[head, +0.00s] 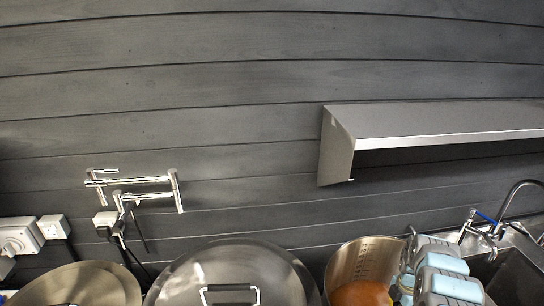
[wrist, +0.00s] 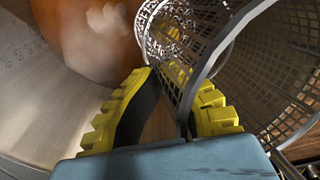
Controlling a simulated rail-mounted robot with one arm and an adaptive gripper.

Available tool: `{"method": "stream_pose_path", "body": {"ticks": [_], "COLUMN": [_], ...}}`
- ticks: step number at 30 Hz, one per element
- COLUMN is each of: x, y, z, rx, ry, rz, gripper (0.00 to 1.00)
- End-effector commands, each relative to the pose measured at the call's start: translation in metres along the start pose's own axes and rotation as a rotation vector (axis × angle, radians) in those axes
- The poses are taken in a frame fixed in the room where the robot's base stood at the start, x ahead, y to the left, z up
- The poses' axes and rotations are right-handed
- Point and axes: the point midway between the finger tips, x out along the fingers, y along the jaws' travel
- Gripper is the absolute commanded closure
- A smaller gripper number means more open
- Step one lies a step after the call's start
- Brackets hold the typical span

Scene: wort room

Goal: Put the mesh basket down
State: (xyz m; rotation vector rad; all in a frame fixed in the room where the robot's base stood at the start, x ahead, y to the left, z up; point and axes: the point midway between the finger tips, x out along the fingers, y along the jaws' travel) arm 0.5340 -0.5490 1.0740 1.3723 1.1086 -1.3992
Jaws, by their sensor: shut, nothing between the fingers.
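The grey mesh basket (wrist: 268,75) fills the upper right of the wrist view, tilted, with its round opening and perforated inside showing. My gripper (wrist: 172,88), with yellow ridged fingers, is at the basket's rim. The rim and wall cross close to the fingertips, and part of the right finger shows through or behind the mesh. The fingers are shut with nothing gripped; whether they touch the basket is unclear. In the head view my arm's end is at the lower right, and the basket cannot be made out clearly there.
A steel pot (head: 356,252) with orange-brown contents is left of my arm; its marked wall (wrist: 25,75) shows in the wrist view. Beside it are a large lidded pot (head: 180,285) and another round lid (head: 85,285). A sink (head: 515,275) with a tap is right; a shelf (head: 440,122) hangs above.

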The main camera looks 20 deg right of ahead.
Motion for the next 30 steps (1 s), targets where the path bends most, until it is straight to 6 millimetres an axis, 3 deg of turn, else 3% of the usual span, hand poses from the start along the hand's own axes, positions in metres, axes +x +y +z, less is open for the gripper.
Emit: {"method": "stream_pose_path", "body": {"ticks": [16, 30], "x": [-0.001, -0.006], "y": [0.0, 0.032], "z": [0.0, -0.031], "rx": [0.0, -0.014], "ry": [-0.001, -0.001], "rz": [0.001, 0.002], "gripper": [1.0, 1.0]}}
